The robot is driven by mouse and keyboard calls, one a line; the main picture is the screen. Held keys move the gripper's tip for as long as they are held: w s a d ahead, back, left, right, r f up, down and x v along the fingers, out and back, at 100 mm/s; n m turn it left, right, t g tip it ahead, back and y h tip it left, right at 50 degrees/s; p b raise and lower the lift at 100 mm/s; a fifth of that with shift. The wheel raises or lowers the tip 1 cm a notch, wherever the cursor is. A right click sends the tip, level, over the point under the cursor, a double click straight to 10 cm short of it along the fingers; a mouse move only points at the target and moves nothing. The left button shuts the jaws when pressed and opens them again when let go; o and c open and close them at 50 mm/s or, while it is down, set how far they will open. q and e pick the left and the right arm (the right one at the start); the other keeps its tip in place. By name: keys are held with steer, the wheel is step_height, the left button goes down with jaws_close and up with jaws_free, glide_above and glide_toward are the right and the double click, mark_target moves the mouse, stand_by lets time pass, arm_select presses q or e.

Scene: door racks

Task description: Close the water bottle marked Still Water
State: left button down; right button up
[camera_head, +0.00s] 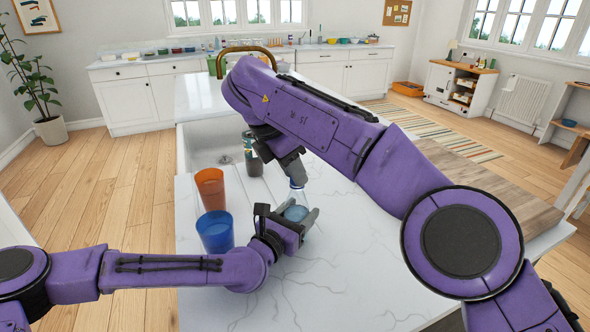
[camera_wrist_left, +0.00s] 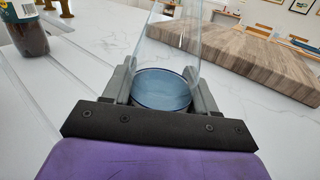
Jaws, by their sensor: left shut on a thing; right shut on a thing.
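A clear bottle with a bluish tint (camera_head: 296,213) stands upright on the white worktop. My left gripper (camera_head: 290,222) is shut on its body from the side. In the left wrist view, the fingers lie on both sides of the clear bottle (camera_wrist_left: 165,90). My right gripper (camera_head: 297,179) comes down from above and is shut on a small pale piece at the bottle's top, which looks like its cap. The fingers mostly hide this piece, so I cannot tell whether it is seated. No Still Water marking is readable in either view.
An orange cup (camera_head: 210,188) and a blue cup (camera_head: 215,232) stand left of the bottle. A dark bottle with a label (camera_head: 252,160) stands behind, near the sink (camera_head: 208,145). A wooden board (camera_head: 490,185) lies to the right. The front of the worktop is clear.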

arm_select(q)
steer(key=shift+f, duration=0.1)
arm_select(e)
steer(key=o, duration=1.6)
steer(key=shift+c, duration=0.2)
steer(key=shift+d, duration=0.1)
